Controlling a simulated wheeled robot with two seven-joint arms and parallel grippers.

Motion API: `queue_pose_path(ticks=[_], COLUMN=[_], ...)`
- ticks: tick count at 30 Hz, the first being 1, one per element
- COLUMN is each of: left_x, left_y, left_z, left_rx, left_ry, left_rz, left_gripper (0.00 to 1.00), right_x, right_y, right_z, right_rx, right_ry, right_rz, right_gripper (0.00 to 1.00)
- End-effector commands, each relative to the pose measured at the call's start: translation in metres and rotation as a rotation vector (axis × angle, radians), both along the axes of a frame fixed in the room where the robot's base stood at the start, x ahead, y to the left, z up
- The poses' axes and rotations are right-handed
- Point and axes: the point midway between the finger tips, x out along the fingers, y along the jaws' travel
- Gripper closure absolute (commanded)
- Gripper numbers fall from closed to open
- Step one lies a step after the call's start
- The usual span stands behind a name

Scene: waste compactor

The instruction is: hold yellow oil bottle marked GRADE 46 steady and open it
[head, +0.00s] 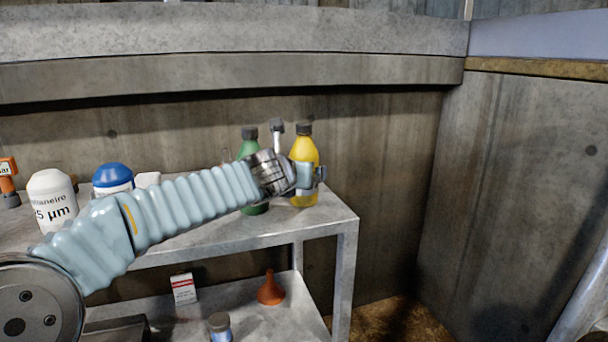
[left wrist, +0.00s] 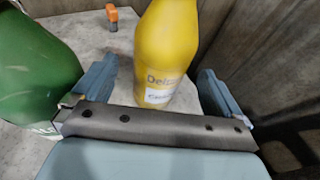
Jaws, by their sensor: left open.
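The yellow oil bottle (head: 303,148) with a dark cap (head: 304,129) stands upright near the right end of the grey shelf top. In the left wrist view the yellow bottle (left wrist: 165,50) rises between my left gripper's (left wrist: 155,95) two fingers, its label partly visible and its grade not readable. My left gripper (head: 309,174) is open around the bottle's body, with gaps on both sides in the wrist view. The bottle's cap is out of the wrist view. My right gripper is in neither view.
A green bottle (head: 248,148) stands just left of the yellow one, close to my left gripper (left wrist: 35,65). White containers (head: 52,197) stand further left on the shelf top (head: 285,231). An orange funnel (head: 270,290) sits on the lower shelf. Concrete walls are behind and right.

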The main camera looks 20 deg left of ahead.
Motion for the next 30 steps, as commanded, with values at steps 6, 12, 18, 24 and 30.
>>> queue_pose_path(ticks=[6, 12, 18, 24, 30], left_x=[0.031, 0.045, 0.045, 0.044, 0.044], left_y=[-0.001, -0.001, -0.001, -0.001, -0.001], left_z=[-0.016, -0.020, -0.020, -0.020, -0.020], left_rx=[0.000, 0.000, 0.000, 0.000, 0.000], left_ry=[0.002, 0.001, 0.001, 0.001, 0.001], left_rz=[0.000, 0.000, 0.000, 0.000, 0.000], left_gripper=[0.00, 0.00, 0.06, 0.37, 0.67], right_x=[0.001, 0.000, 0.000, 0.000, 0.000], right_y=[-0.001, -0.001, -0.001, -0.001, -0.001], right_z=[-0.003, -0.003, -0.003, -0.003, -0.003], right_rx=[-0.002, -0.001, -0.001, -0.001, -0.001], right_ry=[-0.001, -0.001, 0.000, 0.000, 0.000], right_rz=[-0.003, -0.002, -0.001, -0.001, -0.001], right_gripper=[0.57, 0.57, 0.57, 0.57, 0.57])
